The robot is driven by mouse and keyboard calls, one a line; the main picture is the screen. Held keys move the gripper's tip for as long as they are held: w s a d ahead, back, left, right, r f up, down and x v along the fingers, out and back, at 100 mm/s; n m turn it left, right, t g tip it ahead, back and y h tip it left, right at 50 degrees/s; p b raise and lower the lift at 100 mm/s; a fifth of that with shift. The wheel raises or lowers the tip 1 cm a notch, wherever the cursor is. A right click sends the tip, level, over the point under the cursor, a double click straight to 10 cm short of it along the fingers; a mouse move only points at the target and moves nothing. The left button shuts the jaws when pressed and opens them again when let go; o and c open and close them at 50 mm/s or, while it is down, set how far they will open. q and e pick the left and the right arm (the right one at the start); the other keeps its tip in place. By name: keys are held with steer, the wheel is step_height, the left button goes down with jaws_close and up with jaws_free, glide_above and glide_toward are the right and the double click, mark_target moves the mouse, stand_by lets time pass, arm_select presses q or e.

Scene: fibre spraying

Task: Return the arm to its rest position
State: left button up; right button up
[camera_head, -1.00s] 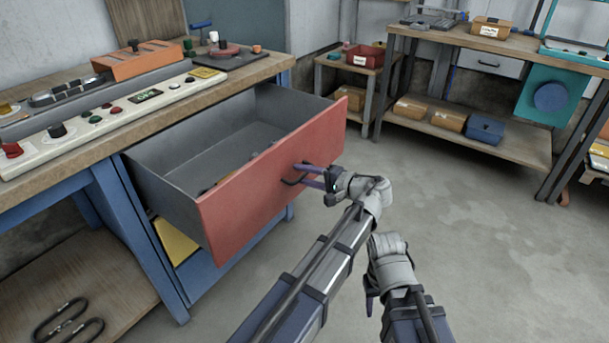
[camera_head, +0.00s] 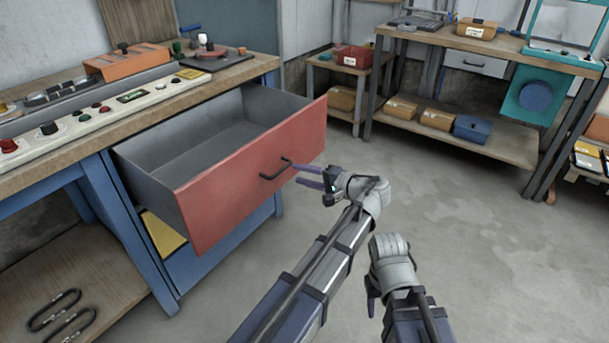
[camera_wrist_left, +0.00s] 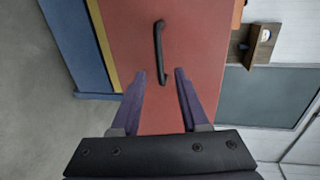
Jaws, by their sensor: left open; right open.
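My left gripper (camera_head: 309,177) is open and empty, just off the red front of the pulled-out drawer (camera_head: 240,185). The drawer's black handle (camera_head: 276,170) is apart from the fingertips. In the left wrist view, the purple fingers (camera_wrist_left: 160,85) are spread, with the handle (camera_wrist_left: 159,50) beyond their tips and nothing between them. My right gripper (camera_head: 371,295) hangs low at the bottom middle of the head view, with its fingers pointing down and partly hidden by its wrist. It is clear of everything near it.
The drawer sticks out of a blue workbench (camera_head: 130,235) with a control panel (camera_head: 95,115) on top. A second bench (camera_head: 480,45) with boxes stands at the back right. The grey floor (camera_head: 470,220) right of my arms is clear.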

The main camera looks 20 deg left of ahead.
arm_select(q)
steer(key=shift+f, duration=0.1)
stand_by(0.3)
steer(key=s+a+f+n+g+h, duration=0.2)
steer(key=s+f+n+g+h, duration=0.15)
steer(key=s+f+h, duration=0.9)
steer(key=s+d+f+m+g, duration=0.1)
steer(key=s+d+f+m, duration=0.1)
steer(key=s+d, duration=0.5)
steer(key=s+d+f+m+g, duration=0.1)
steer(key=s+d+f+m, duration=0.15)
steer(key=s+d, duration=0.45)
step_height(320, 180, up, 33)
steer(key=w+d+n+p, duration=0.1)
steer(key=w+d+p, duration=0.1)
steer(key=p, duration=3.1)
steer(key=shift+w+h, duration=0.3)
steer(key=shift+h, duration=0.15)
